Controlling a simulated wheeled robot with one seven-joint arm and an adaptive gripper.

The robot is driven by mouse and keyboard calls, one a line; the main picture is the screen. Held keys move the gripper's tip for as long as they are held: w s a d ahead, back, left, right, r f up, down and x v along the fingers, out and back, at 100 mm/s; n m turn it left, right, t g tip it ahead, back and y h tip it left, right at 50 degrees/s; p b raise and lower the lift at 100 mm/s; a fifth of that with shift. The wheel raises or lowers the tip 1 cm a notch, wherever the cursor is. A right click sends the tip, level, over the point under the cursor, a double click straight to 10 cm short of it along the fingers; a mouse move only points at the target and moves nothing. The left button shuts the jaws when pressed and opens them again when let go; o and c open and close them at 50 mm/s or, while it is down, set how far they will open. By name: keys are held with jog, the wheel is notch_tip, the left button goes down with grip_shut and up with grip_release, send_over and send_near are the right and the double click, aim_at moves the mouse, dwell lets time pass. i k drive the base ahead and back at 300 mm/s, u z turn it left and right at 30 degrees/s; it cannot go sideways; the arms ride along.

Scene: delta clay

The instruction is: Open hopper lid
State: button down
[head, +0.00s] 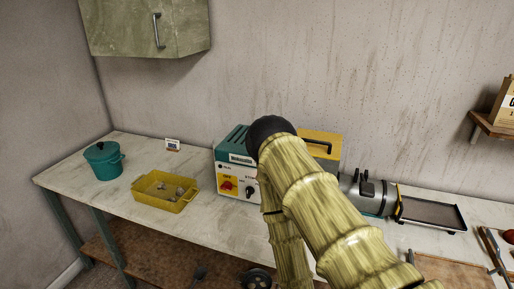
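A machine with a teal-topped control box (231,142) stands on the worktable against the back wall. Its pale front panel has a yellow and red switch and a dark knob. To the right, a yellow panel with a black bar handle (318,146) looks like the hopper lid. It seems closed, but my arm covers its lower left part and much of the machine's middle. My arm rises from the lower right to a black joint in front of the machine, then bends downward. My gripper is not visible.
On the worktable (110,183), a teal lidded pot (103,160) and a yellow tray (157,202) with small items stand left of the machine. A grey cylinder (366,191) and dark tray (432,212) lie right. A wall cabinet (135,27) hangs upper left, a shelf (490,120) right.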

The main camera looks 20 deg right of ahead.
aim_at(317, 138)
jog(key=u, duration=0.45)
jog(key=k, duration=1)
jog(key=z, duration=1.1)
jog(key=i, duration=0.5)
jog(key=z, duration=0.1)
